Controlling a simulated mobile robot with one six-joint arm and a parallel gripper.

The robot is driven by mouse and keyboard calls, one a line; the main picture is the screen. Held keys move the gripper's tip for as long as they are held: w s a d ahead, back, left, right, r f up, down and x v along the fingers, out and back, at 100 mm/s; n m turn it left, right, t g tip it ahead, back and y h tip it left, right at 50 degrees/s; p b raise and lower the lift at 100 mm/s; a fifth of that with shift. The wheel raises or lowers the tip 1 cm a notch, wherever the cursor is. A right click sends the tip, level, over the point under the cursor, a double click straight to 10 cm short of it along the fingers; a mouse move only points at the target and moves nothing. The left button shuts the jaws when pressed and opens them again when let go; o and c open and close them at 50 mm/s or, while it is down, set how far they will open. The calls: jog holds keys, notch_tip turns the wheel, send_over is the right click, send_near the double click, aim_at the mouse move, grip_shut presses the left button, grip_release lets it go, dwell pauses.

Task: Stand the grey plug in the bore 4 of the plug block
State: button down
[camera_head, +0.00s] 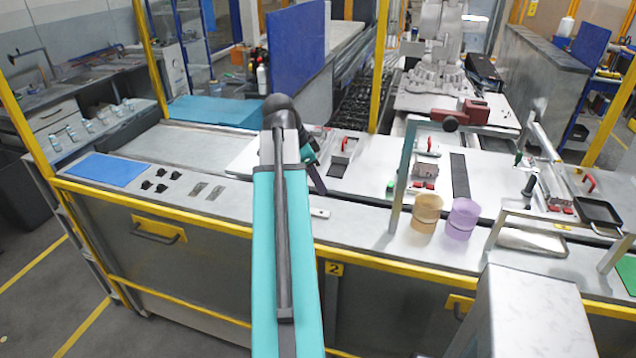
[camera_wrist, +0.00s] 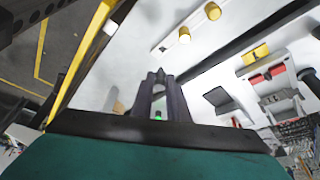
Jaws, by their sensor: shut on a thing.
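My gripper (camera_wrist: 160,84) points away from the camera in the wrist view. Its two dark grey fingers are close together and shut on a small grey piece, taken as the grey plug, mostly hidden between them. A pale bar (camera_wrist: 170,43) with two yellow round pieces (camera_wrist: 184,34) lies beyond the fingertips, apart from them. I cannot tell whether this bar is the plug block, and no numbered bore can be read.
An orange cup (camera_head: 426,213) and a purple cup (camera_head: 462,219) stand right of a tall post (camera_head: 403,175). A blue mat (camera_head: 108,169) and several small dark parts lie on the left. A yellow rail (camera_head: 205,218) runs along the bench front. A black tray (camera_head: 599,212) is at right.

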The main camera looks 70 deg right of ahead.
jog(key=shift+f, duration=0.15)
jog(key=shift+f+b, duration=1.6)
jog(key=shift+f, duration=0.7)
jog(key=shift+w+f+b, duration=0.1)
jog(key=shift+f+b, duration=0.2)
jog(key=shift+f, duration=0.9)
dwell(1.3)
jog(key=c, duration=1.6)
grip_release()
jog(key=shift+c, duration=0.2)
jog(key=shift+r, duration=0.15)
jog(key=b+v, duration=0.3)
jog(key=v, duration=1)
jog(key=shift+a+r, duration=0.2)
jog(key=shift+r, duration=0.05)
